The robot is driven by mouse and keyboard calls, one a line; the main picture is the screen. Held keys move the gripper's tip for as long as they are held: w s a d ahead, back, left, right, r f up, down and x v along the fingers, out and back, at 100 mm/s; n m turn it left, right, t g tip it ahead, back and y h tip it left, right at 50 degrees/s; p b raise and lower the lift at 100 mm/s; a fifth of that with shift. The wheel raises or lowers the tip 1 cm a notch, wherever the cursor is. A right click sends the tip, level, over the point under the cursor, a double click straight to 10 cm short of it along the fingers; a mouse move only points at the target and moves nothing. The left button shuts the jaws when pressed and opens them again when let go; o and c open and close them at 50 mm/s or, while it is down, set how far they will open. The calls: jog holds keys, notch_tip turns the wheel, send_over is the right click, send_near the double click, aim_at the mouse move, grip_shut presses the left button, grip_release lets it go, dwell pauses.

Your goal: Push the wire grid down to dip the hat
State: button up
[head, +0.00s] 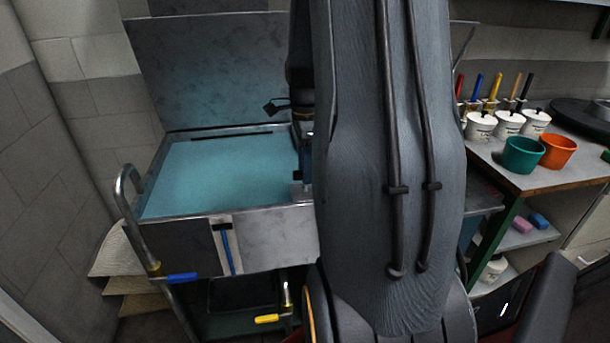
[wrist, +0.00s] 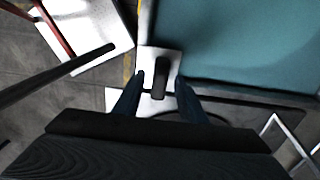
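A metal tank (head: 270,237) holds flat teal liquid (head: 220,178), which also fills the upper right of the wrist view (wrist: 255,45). I cannot make out the hat or the wire grid in either view. In the wrist view my gripper (wrist: 160,90) is open, its two fingers apart. A short dark handle (wrist: 159,80) on a pale metal plate (wrist: 147,54) by the liquid's edge appears between the fingers, with gaps on both sides. I cannot tell how far below the fingertips it is. In the head view my arm hides most of the gripper and the tank's right end.
A tall metal panel (head: 215,70) stands behind the tank. A bent pipe with a blue lever (head: 182,277) is at its left front, and a yellow-levered tap (head: 268,319) is below. A side bench (head: 560,179) at right carries white pots, a green bucket (head: 523,155) and an orange bucket (head: 557,151).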

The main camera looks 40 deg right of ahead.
notch_tip(320, 180, up, 5)
jog(key=shift+r+b, duration=0.1)
jog(key=shift+b, duration=0.2)
jog(key=shift+a, duration=0.1)
dwell(0.3)
jog(key=s+a+f+n, duration=0.2)
jog(key=s+a+n, duration=0.1)
jog(key=a+n, duration=0.5)
jog(key=s+a+f+n, duration=0.2)
jog(key=s+a+n, duration=0.1)
jog(key=a+n, duration=0.5)
jog(key=s+a+f+n, duration=0.2)
jog(key=a+n, duration=0.6)
jog(key=a, duration=0.4)
jog(key=shift+s+f, duration=0.25)
jog(key=shift+s, duration=0.45)
